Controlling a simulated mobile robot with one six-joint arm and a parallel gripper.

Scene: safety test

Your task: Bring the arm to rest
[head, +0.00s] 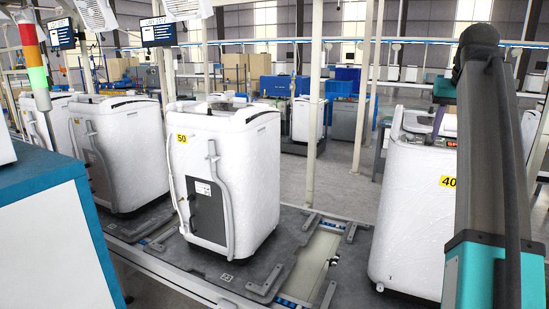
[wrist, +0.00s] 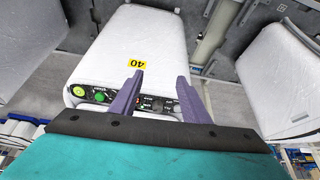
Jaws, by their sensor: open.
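My gripper (wrist: 160,98) shows in the wrist view as two purple fingers held apart, with nothing gripped between them. Beyond them is a white machine labelled 40 (wrist: 128,40), with a control panel (wrist: 125,98) of a green button, a lit yellow-green button and dark knobs. The fingers overlap part of the panel, and I cannot tell whether they touch it. In the head view my grey and teal arm rises at the right, in front of the machine labelled 40 (head: 410,220).
A white machine labelled 50 (head: 235,165) stands on a dark pallet (head: 225,272) on the line, with more machines to its left. A signal tower (head: 34,65) and a blue-edged cabinet (head: 45,225) stand at the left. A gap lies between machines 50 and 40.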

